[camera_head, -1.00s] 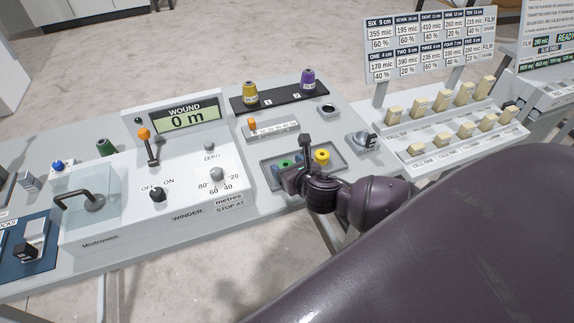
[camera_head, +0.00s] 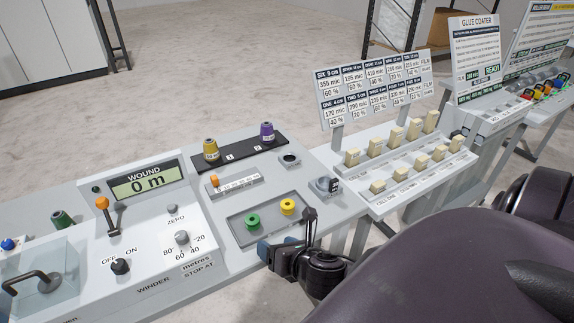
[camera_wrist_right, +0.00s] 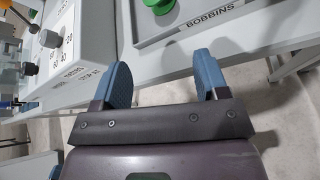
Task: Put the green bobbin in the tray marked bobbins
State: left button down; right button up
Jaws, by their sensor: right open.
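The green bobbin (camera_head: 253,222) lies in the shallow grey tray (camera_head: 236,232), left of the yellow bobbin (camera_head: 287,207). In the right wrist view part of the green bobbin (camera_wrist_right: 160,5) shows at the top edge, and the tray's front carries the label BOBBINS (camera_wrist_right: 211,17). My right gripper (camera_head: 287,238) is at the tray's near edge, apart from the green bobbin. In the right wrist view its two blue fingers (camera_wrist_right: 162,68) are spread with nothing between them. My left gripper is not in view.
The winder (camera_head: 150,235) with levers and knobs stands left of the tray. Behind the tray are a slider (camera_head: 232,183) and a black strip with yellow (camera_head: 210,149) and purple (camera_head: 267,132) spools. A panel of cream switches (camera_head: 413,128) stands to the right.

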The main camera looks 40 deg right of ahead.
jog(key=s+f+m, duration=0.1)
jog(key=m, duration=0.3)
jog(key=a+f+m, duration=0.1)
jog(key=f+m, duration=0.1)
jog(key=m, duration=0.2)
jog(key=s+a+f+m+g, duration=0.1)
jog(key=f+m, duration=0.1)
jog(key=m, duration=0.2)
jog(key=shift+s+y, duration=0.3)
jog(key=shift+y, duration=0.1)
jog(key=s+f+m, duration=0.4)
jog(key=m, duration=1.3)
jog(key=shift+s+f, duration=0.25)
jog(key=shift+f, duration=0.1)
